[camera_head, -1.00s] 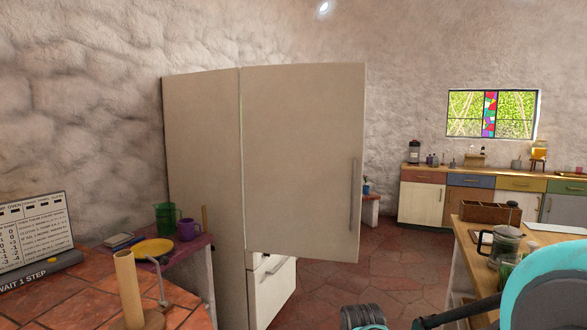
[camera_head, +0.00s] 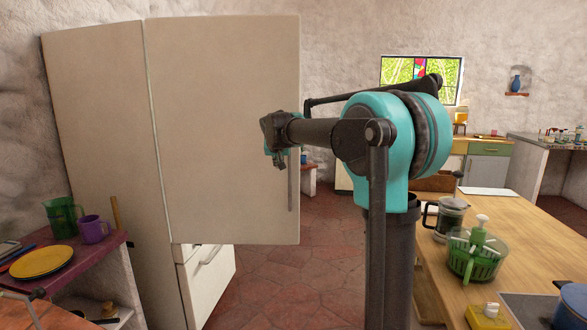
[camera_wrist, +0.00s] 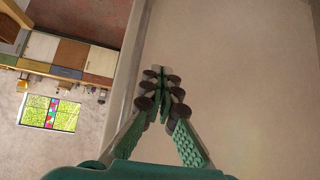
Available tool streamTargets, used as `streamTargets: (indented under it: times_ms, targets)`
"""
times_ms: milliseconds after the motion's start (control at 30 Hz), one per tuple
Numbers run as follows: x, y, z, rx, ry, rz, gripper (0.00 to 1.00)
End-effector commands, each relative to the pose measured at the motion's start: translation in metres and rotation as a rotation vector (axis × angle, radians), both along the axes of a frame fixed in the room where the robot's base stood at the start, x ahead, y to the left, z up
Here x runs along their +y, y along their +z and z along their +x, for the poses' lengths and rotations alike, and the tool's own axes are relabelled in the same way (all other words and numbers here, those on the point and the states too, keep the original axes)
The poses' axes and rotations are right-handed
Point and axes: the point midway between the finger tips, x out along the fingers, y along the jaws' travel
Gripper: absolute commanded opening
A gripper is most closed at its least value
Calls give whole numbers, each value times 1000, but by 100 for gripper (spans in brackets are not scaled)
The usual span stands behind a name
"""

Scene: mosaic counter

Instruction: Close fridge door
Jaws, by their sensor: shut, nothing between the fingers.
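The fridge (camera_head: 100,120) is tall and cream-coloured and stands at the left in the head view. Its upper door (camera_head: 215,120) is swung open, with a vertical grey handle (camera_head: 290,185) near its right edge. My gripper (camera_head: 279,158) is in front of the door near that edge, just above the visible part of the handle. In the wrist view the door (camera_wrist: 235,70) fills the right side, and my gripper (camera_wrist: 162,88) is shut and empty close to its edge. I cannot tell whether the fingers touch the door.
A lower drawer (camera_head: 208,270) shows beneath the door. A wooden counter (camera_head: 540,240) with a green salad spinner (camera_head: 475,250) and a French press (camera_head: 447,217) stands at the right. A purple side table (camera_head: 80,265) holds cups and plates. Tiled floor (camera_head: 270,285) lies open between.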

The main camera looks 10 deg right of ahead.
Motion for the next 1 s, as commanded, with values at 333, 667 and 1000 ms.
streamTargets:
  times_ms: [333,667,1000]
  targets:
    - [-1,-22,33,-6,-1,1,0]
    - [-8,-66,80,-5,-1,2,0]
    - [-12,-64,114,-5,0,1,0]
